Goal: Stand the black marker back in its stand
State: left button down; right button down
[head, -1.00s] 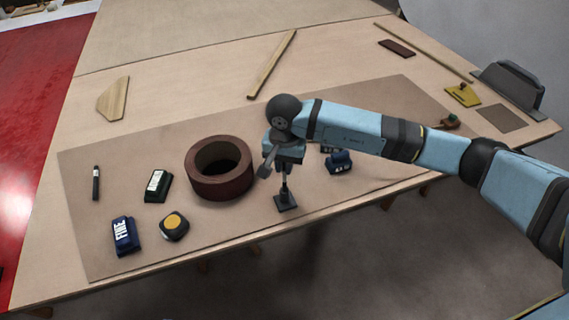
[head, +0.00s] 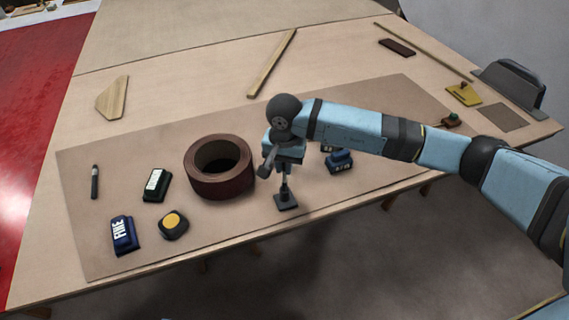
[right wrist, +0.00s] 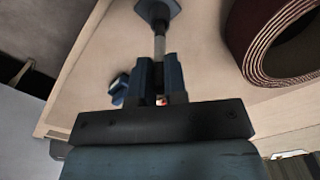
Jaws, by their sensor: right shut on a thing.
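My right gripper (head: 285,174) points down over the mat's front edge and is shut on a slim upright marker (right wrist: 159,46) with a pale grey barrel. The small black stand (head: 286,201) with a square base is directly below; it also shows at the top of the right wrist view (right wrist: 158,9). The marker's lower end meets the stand's short dark socket; I cannot tell how deep it sits. The fingers hide its upper part. Another slim dark stick-like thing (head: 95,182) lies at the mat's left. My left gripper is not in view.
A brown abrasive roll (head: 232,188) stands close left of my right gripper. Blue blocks (head: 123,234) (head: 339,163), a black block (head: 156,186) and a tape measure (head: 174,226) lie on the mat (head: 200,239). The table's front edge is close to the stand.

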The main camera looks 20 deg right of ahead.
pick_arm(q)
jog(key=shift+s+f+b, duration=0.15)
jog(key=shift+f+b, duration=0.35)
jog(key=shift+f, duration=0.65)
pick_arm(e)
jog(key=shift+f, duration=0.4)
jog(key=c, duration=1.1)
grip_release()
jog(key=shift+w+r, duration=0.1)
jog(key=shift+r, duration=0.65)
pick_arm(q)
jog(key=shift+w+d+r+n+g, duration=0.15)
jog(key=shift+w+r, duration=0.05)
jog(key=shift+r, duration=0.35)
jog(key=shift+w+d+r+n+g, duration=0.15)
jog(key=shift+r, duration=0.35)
pick_arm(e)
notch_tip(320, 180, up, 13)
jog(key=shift+f, duration=0.15)
